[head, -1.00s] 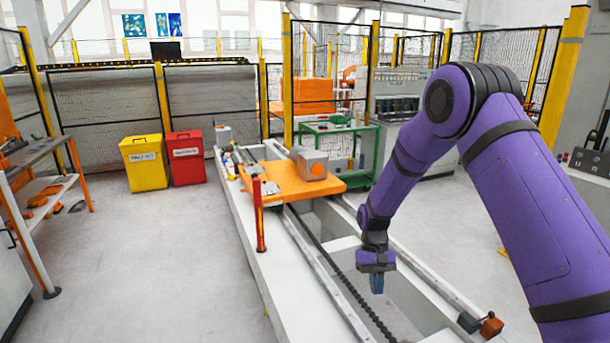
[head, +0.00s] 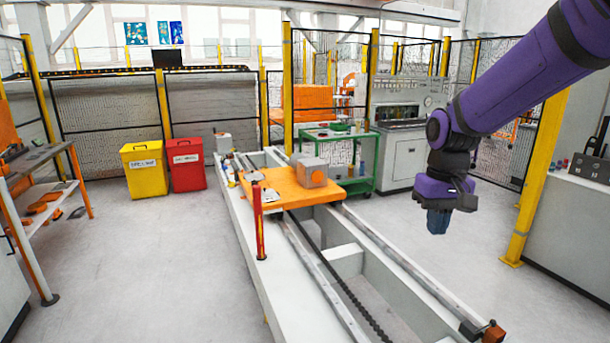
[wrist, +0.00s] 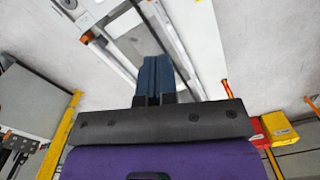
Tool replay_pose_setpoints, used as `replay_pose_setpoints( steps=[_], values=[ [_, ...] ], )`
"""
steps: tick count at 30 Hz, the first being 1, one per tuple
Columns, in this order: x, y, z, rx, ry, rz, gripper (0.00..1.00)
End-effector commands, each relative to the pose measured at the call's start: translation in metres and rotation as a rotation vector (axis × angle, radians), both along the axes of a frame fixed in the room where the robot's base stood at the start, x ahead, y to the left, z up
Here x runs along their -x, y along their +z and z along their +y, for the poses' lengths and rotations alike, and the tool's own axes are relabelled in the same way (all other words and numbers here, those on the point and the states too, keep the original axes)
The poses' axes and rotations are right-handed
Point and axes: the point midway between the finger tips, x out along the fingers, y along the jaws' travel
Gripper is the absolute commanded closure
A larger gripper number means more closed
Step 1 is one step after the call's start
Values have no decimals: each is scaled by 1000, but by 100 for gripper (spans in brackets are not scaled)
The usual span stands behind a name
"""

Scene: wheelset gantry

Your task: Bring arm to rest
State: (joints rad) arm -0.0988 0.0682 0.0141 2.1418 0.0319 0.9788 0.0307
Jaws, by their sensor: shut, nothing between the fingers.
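My purple arm comes in from the upper right of the head view. My gripper (head: 438,222) hangs pointing down, to the right of the gantry bed and well above the floor. Its dark blue fingers are shut together with nothing between them. In the wrist view my gripper (wrist: 157,75) also shows its fingers closed side by side, with the bed and its rails behind them.
A long white gantry bed (head: 285,285) with rails runs down the middle, carrying an orange carriage (head: 285,190). A red post (head: 258,225) stands at its left edge. A green cart (head: 362,155), yellow bin (head: 144,168) and red bin (head: 186,162) stand behind.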

Motion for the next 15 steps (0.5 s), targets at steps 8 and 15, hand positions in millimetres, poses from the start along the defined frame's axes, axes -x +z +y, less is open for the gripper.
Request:
replay_pose_setpoints(
  steps=[8,15],
  values=[
    [53,47,-17,-5,-17,-131,100],
    [101,74,-29,-5,-33,-239,100]
  ],
)
